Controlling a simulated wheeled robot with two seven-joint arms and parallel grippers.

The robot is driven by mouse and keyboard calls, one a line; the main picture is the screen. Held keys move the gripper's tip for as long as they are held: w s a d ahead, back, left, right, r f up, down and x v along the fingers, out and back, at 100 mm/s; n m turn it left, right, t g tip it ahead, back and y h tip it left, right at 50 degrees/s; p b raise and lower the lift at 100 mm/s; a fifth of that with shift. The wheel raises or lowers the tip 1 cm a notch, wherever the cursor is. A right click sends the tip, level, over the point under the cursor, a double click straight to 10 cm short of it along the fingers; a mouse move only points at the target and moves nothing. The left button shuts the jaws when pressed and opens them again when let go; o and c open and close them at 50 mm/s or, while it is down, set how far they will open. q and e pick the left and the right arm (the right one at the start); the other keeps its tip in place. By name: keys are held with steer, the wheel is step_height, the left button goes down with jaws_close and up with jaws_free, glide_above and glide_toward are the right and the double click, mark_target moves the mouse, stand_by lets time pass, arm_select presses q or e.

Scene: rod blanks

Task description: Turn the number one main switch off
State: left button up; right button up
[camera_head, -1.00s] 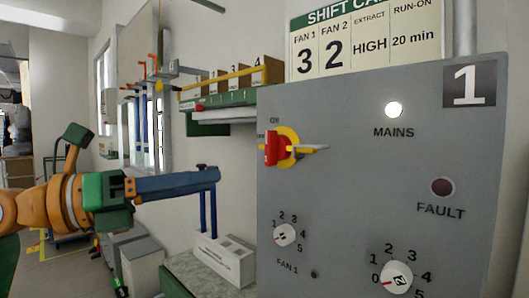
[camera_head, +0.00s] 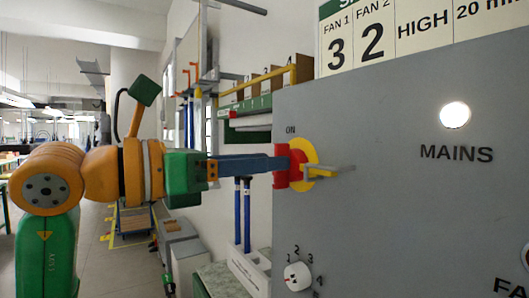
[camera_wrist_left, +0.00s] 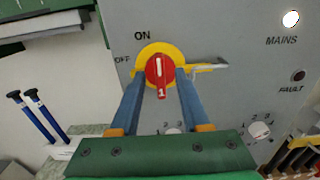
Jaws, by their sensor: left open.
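The main switch has a red handle (camera_head: 282,166) on a yellow plate (camera_head: 309,155), on the grey panel. In the left wrist view the red handle (camera_wrist_left: 159,72) stands upright, its white mark towards ON and a "1" at its lower end. OFF is printed to its left. My left gripper (camera_wrist_left: 158,84) is open, with one blue finger on each side of the handle; I cannot tell whether either touches it. In the head view the left gripper (camera_head: 277,164) reaches the handle from the left. The MAINS lamp (camera_head: 455,115) is lit white. My right gripper is not in view.
A yellow-grey hasp (camera_head: 330,170) juts right from the switch. A fan knob (camera_head: 297,276) sits below it. Behind the arm are a shelf (camera_head: 252,104), blue-handled tools (camera_head: 243,215) and a pale box (camera_head: 247,270).

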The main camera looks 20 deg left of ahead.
arm_select(q)
steer(key=shift+x, duration=0.8)
steer(key=shift+s+a+f, duration=0.1)
steer(key=shift+s+a, duration=0.1)
steer(key=shift+s, duration=0.05)
jaws_close()
stand_by(0.5)
